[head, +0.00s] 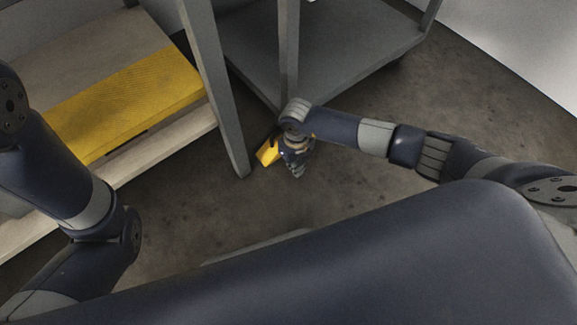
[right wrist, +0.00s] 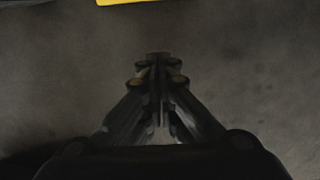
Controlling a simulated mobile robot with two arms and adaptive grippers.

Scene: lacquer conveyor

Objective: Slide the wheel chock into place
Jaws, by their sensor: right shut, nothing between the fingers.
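The wheel chock (head: 267,152) is a small yellow block on the dark floor, near the foot of a grey post. My right gripper (head: 297,172) is low over the floor, just right of the chock in the head view, and partly covers it. In the right wrist view the gripper's fingers (right wrist: 158,58) are together with nothing between them. A yellow edge, likely the chock (right wrist: 125,2), shows at the top of that view, ahead of the fingertips and apart from them. Whether the gripper touches the chock elsewhere is hidden. My left arm shows at the left, but its gripper is out of view.
A grey cart (head: 345,75) with a flat lower deck and upright posts stands behind the chock. A pale step with a yellow tread (head: 130,105) is at the left. Open concrete floor (head: 480,110) lies to the right.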

